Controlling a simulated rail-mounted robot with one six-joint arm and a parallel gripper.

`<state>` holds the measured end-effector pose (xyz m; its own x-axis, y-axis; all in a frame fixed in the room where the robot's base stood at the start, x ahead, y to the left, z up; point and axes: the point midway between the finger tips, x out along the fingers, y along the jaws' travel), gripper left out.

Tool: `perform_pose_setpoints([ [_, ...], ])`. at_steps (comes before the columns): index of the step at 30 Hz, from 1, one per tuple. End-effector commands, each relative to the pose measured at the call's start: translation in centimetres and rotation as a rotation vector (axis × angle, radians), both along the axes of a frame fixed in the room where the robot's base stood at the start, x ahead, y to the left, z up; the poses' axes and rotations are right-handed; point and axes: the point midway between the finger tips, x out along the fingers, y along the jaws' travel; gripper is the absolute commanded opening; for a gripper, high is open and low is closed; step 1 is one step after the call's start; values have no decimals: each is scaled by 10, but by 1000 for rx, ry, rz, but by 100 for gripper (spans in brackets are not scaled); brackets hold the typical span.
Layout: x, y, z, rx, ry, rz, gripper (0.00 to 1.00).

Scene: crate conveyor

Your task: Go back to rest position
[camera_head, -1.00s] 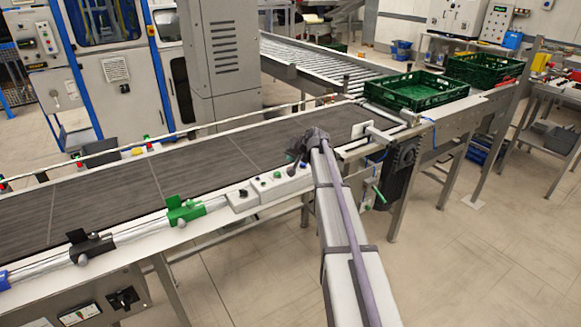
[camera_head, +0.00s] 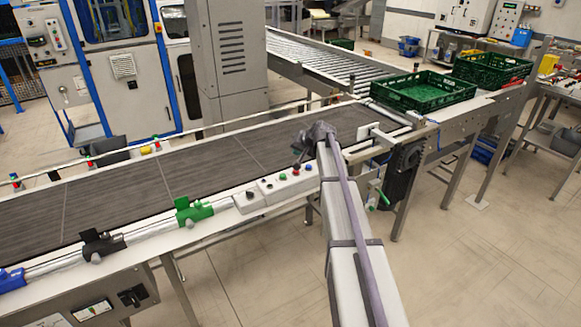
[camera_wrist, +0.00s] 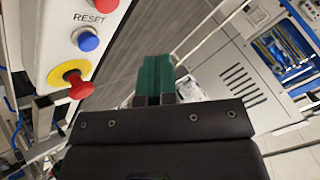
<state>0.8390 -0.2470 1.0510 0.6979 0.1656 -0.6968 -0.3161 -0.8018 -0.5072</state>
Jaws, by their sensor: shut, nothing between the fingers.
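My arm reaches from the bottom of the head view toward the near edge of the conveyor belt (camera_head: 120,188). In the wrist view my gripper (camera_wrist: 154,72) shows its green fingers together, with nothing between them. It points out over the dark belt beside the control box. That box (camera_wrist: 48,30) carries a red mushroom button (camera_wrist: 80,88) on a yellow ring and a blue button (camera_wrist: 87,41) under the word RESET. The gripper appears apart from these buttons. In the head view the fingertips are hidden behind my wrist.
Two green crates (camera_head: 422,104) (camera_head: 494,81) stand on the line at the right. A roller conveyor (camera_head: 320,58) runs behind. A grey cabinet (camera_head: 226,60) rises behind the belt. Green (camera_head: 193,212) and black (camera_head: 102,245) clamps sit along the near rail. The belt is empty.

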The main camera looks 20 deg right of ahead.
Motion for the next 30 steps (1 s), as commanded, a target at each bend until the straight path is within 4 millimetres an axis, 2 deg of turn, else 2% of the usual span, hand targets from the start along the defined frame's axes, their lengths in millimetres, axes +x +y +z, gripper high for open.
perform_pose_setpoints([
  [5,-4,2,-3,2,24,12,0],
  [8,-42,13,-16,-24,135,60,0],
  [11,-115,52,-31,-78,292,138,0],
  [12,-148,75,-37,-106,361,178,0],
  [14,-200,109,-44,-155,463,239,0],
  [15,-235,131,-47,-188,527,278,0],
  [18,-313,177,-51,-276,656,367,0],
  [21,-369,211,-52,-353,722,440,0],
  [23,-385,227,-52,-382,722,477,0],
  [25,-387,243,-52,-396,714,512,0],
  [30,-382,247,-52,-398,710,524,0],
])
